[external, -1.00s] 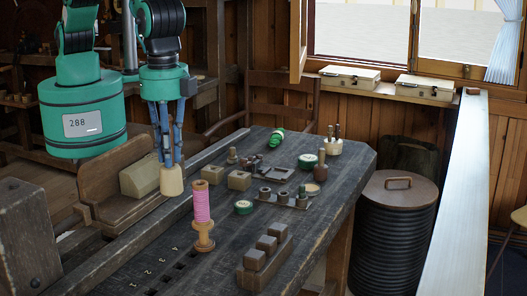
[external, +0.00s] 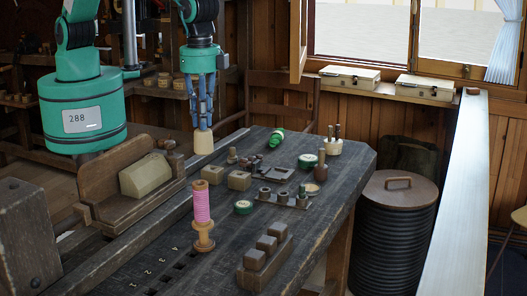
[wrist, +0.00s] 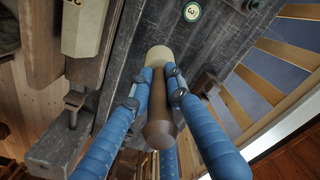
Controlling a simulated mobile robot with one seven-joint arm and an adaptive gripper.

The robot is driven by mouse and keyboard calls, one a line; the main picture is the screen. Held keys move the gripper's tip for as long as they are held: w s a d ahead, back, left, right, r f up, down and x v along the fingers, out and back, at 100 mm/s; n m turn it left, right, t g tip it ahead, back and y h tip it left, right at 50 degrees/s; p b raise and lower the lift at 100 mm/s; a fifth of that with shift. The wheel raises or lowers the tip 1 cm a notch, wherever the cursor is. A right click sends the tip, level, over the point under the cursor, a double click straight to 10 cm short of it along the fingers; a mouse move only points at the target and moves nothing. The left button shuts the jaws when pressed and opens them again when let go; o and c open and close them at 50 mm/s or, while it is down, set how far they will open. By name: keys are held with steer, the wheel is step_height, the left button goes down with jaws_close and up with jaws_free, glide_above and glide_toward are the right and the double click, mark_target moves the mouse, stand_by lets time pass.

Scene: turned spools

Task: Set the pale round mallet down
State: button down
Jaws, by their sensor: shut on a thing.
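The pale round mallet (external: 204,144) hangs upright under my gripper (external: 203,123) in the external view, by the bench's far left edge. My blue fingers are shut on it. In the wrist view my gripper (wrist: 159,80) closes around the mallet's brown handle (wrist: 160,130), with the pale head (wrist: 159,55) beyond the fingertips. I cannot tell whether the head's underside touches anything.
The dark bench (external: 165,240) holds a pink-wound spool (external: 202,210), small wooden blocks (external: 239,180), a green tin (external: 243,207) and a dark stepped block (external: 264,254). A pale box (external: 146,175) sits in a wooden seat at left.

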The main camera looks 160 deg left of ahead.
mark_target(204, 155)
steer(key=f, duration=0.6)
steer(key=s+f, duration=0.1)
steer(key=f, duration=0.3)
steer(key=shift+a, duration=0.2)
steer(key=shift+f, duration=0.45)
steer(key=shift+f, duration=0.1)
steer(key=shift+f+p, duration=0.3)
steer(key=shift+f, duration=2.55)
steer(key=shift+f, duration=0.1)
steer(key=shift+f, duration=2)
steer(key=shift+f, duration=0.1)
steer(key=c, duration=1.6)
jaws_free()
steer(key=shift+c, duration=0.2)
